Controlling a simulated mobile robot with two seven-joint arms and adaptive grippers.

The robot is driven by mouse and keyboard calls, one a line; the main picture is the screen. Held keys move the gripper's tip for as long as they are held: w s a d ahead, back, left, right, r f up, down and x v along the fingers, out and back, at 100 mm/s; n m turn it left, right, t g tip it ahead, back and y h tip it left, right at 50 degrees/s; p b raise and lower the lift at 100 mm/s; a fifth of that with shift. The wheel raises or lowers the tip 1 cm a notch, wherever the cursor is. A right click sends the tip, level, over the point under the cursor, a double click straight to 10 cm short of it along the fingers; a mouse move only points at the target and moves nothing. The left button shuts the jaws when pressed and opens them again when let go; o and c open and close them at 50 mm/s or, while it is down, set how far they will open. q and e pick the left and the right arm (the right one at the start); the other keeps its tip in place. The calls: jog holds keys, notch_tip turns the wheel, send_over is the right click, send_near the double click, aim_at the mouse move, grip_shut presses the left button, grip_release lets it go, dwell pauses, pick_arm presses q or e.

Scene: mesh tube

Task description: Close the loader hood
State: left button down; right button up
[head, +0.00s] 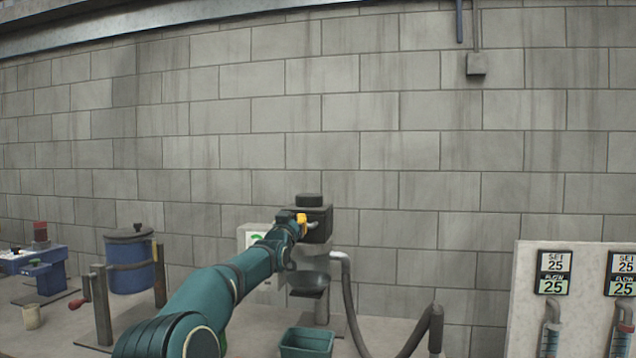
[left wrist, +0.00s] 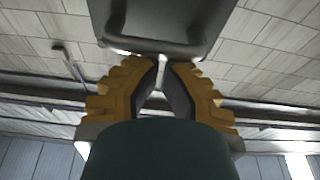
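The loader (head: 317,213) is a dark box with a black round cap (head: 308,199), on a post in front of the wall. A grey bar handle (head: 313,226) shows at its front. The left wrist view shows the dark grey part (left wrist: 160,18) above, with the handle (left wrist: 150,46) across its near edge. My left gripper (head: 302,224) is at the loader's front. The tips are at or just short of the handle; contact is unclear. Hood angle is hard to tell. My right gripper is not in view.
A grey hose (head: 349,300) loops down on the right. A blue pot (head: 131,265) on a stand is left of my arm. A gauge panel (head: 527,300) stands at far right.

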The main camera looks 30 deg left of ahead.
pick_arm(q)
jog(key=shift+s+f, duration=0.1)
jog(key=shift+f, duration=0.25)
dwell(0.3)
notch_tip(320, 180, up, 4)
jog(key=s+p, duration=0.1)
jog(key=s+d+f+b, duration=0.2)
jog(key=s+f, duration=0.4)
jog(key=f, duration=0.1)
jog(key=shift+f, duration=0.15)
